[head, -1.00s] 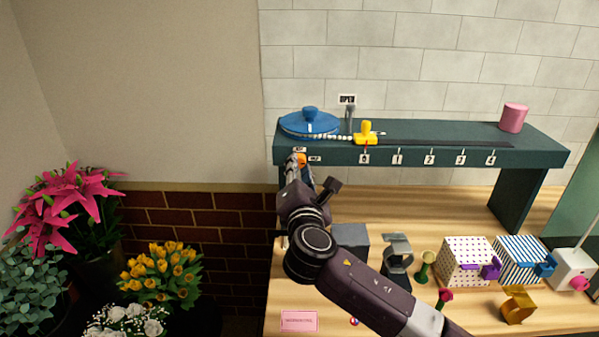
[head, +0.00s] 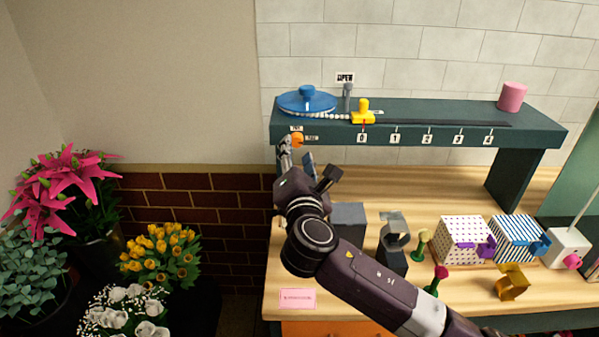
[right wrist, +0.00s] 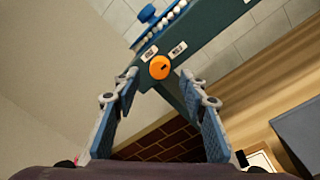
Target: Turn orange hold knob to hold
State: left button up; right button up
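The orange hold knob (head: 298,139) sits on the front face of the dark teal shelf, near its left end, beside two small labels. In the right wrist view the knob (right wrist: 159,67) is round, with a small dark mark on its right side, towards the right label (right wrist: 178,49). The other label (right wrist: 149,53) is at its upper left. The label text is too small to read surely. My right gripper (right wrist: 160,78) is open and empty, its blue-padded fingers to either side below the knob, apparently not touching it. My left gripper is not in view.
The teal shelf (head: 420,140) carries a blue disc (head: 307,100), a yellow slider (head: 363,112) and a pink cylinder (head: 512,96). Below, a grey block (head: 349,224), a dotted box (head: 462,240) and a striped box (head: 516,238) stand on the wooden table. Flowers are at left.

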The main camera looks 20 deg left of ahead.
jog(key=v, duration=0.9)
jog(key=shift+s, duration=0.1)
